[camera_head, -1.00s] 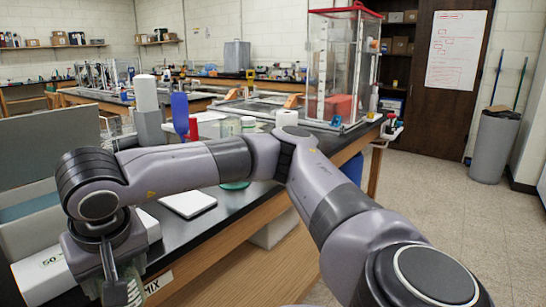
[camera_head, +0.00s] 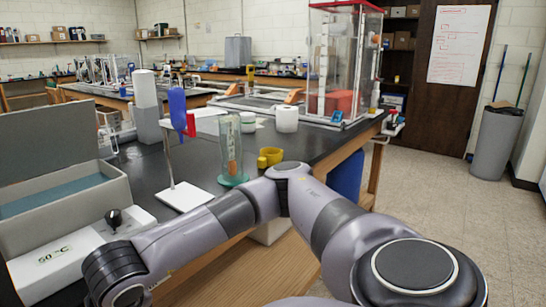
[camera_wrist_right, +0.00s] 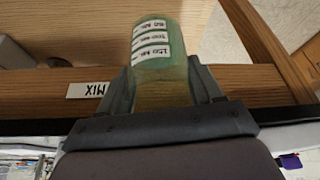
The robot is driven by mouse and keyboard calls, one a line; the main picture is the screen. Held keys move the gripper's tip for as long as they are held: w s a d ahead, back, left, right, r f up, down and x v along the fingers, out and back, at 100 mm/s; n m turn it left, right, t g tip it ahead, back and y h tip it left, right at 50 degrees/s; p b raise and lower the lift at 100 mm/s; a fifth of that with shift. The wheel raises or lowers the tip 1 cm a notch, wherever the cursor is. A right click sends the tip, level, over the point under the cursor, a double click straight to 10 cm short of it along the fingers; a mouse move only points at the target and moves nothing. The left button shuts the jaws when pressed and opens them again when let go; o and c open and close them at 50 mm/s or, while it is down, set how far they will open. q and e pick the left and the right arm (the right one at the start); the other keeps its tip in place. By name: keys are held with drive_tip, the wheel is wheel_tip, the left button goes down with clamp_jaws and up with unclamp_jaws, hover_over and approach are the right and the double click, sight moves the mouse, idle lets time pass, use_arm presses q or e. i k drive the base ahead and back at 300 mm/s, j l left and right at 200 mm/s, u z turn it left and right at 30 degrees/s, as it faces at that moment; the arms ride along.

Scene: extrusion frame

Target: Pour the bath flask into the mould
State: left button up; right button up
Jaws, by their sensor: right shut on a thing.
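In the right wrist view my right gripper (camera_wrist_right: 165,82) is shut on a greenish, clear flask (camera_wrist_right: 153,62) with white volume labels. The flask is in front of a wooden bench edge bearing a MIX label (camera_wrist_right: 87,90). In the head view my right arm reaches to the lower left, and its gripper and the flask are below the frame. The 50 °C bath (camera_head: 60,262) is at the lower left. No thing is clearly marked as the mould; a clear cylinder with a green base (camera_head: 230,165) and an orange piece inside stands on the bench. My left gripper is not in view.
A white stand (camera_head: 184,196) holds a blue bottle (camera_head: 177,108) and a red part. A yellow cup (camera_head: 270,157) and a white jar (camera_head: 287,120) stand right of the cylinder. A tall clear enclosure (camera_head: 340,60) is behind. The black bench top between is partly clear.

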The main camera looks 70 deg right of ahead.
sight(270, 157)
drive_tip(key=l+z, duration=0.3)
drive_tip(key=l, duration=0.7)
drive_tip(key=i+l+z, duration=0.1)
drive_tip(key=l+z, duration=0.15)
drive_tip(key=l, duration=0.75)
